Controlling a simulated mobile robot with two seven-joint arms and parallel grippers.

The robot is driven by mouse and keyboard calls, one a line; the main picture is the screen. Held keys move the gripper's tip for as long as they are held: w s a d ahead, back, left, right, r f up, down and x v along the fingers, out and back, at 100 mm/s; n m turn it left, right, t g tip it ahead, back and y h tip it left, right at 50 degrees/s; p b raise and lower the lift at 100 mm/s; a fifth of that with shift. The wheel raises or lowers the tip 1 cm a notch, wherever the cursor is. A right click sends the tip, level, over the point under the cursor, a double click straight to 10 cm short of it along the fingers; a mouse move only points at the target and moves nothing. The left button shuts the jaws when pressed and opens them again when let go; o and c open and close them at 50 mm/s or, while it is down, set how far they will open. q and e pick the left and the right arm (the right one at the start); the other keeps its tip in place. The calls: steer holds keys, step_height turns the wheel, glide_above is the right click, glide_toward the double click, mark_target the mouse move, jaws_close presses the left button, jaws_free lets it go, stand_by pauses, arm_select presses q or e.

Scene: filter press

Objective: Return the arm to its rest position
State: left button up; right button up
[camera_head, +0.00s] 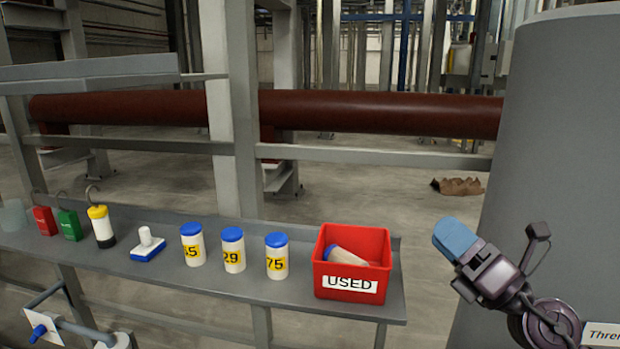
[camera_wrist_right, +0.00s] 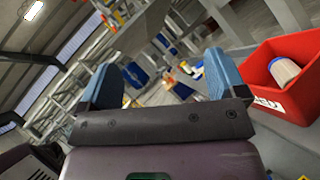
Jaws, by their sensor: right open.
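My right gripper (camera_head: 447,240) is at the right of the head view, in the air to the right of the shelf's end. It is empty. In the right wrist view its two blue fingers (camera_wrist_right: 157,85) stand apart with nothing between them. The red USED bin (camera_head: 325,271) is to its left, on the right end of the shelf, and also shows at the right of the wrist view (camera_wrist_right: 302,62). A bottle (camera_head: 346,256) with a blue end lies tilted inside the bin. My left gripper does not show in either view.
Three white bottles with blue lids (camera_head: 277,256) stand on the grey shelf (camera_head: 225,287), left of the bin. Further left are a white-and-blue tool (camera_head: 148,247), a yellow lamp (camera_head: 102,228), and green and red items. A large grey column (camera_head: 560,140) stands close behind my right gripper.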

steer(key=d+f+m+t+h, duration=0.1)
steer(key=d+f+m+h, duration=0.3)
steer(key=f+m, duration=0.45)
steer(key=d+f+m+h, duration=0.2)
steer(key=f+m+h, duration=0.45)
steer(key=m, duration=0.35)
steer(key=d+f+m+t+h, duration=0.1)
steer(key=d+f+m+h, duration=0.3)
steer(key=f+m, duration=0.5)
steer(key=s+a+f+m+g+h, duration=0.1)
steer(key=s+f+m+g, duration=0.6)
steer(key=s+f, duration=1.3)
steer(key=shift+s+a+f+m+g+h, duration=0.25)
steer(key=shift+a+f+m+g+h, duration=0.15)
steer(key=shift+a, duration=0.5)
